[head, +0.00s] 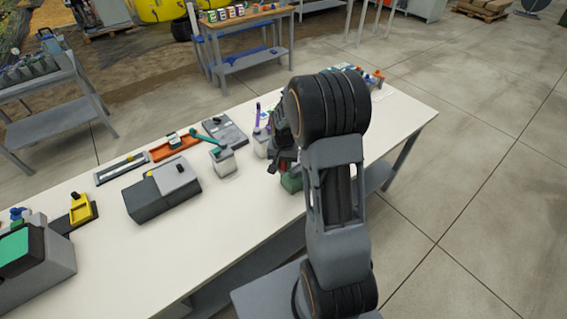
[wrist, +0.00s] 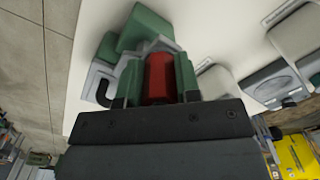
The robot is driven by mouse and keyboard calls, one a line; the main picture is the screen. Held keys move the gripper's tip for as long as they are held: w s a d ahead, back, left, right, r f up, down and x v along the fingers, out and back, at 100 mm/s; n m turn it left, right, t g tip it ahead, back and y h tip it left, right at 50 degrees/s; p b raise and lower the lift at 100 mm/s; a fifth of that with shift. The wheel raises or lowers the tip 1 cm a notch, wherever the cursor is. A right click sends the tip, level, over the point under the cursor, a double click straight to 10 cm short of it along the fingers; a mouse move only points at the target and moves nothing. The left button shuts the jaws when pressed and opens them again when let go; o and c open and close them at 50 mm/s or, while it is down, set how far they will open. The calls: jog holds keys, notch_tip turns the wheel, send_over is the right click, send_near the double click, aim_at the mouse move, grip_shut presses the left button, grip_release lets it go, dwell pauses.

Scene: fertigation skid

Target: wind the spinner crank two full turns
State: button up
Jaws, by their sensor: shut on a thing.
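My gripper (head: 282,158) is at the table's right-hand part, with my own arm in front of much of it. In the wrist view my gripper (wrist: 158,85) is shut on an upright-looking red grip (wrist: 159,76), which appears to be the handle of the spinner crank. A green and grey device (wrist: 146,28), seemingly the spinner, lies right beyond the fingers. In the head view only a small green part of that device (head: 291,183) shows below the gripper. The crank's arm and its angle are hidden.
A purple-handled unit (head: 260,143) stands close left of the gripper. A block with a teal lever (head: 222,158), a grey box (head: 160,192) and an orange tray (head: 172,148) stand farther left. Small items lie behind my arm. The white table's (head: 235,220) front strip is clear.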

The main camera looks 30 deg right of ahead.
jog(key=o, duration=0.4)
jog(key=shift+c, duration=1.1)
jog(key=shift+w, duration=0.15)
jog(key=shift+o, duration=0.2)
jog(key=shift+w, duration=1.1)
jog(key=shift+w+d+r, duration=0.1)
jog(key=shift+w+d, duration=0.2)
jog(key=shift+w, duration=0.25)
jog(key=shift+w+d, duration=0.3)
jog(key=shift+w, duration=0.2)
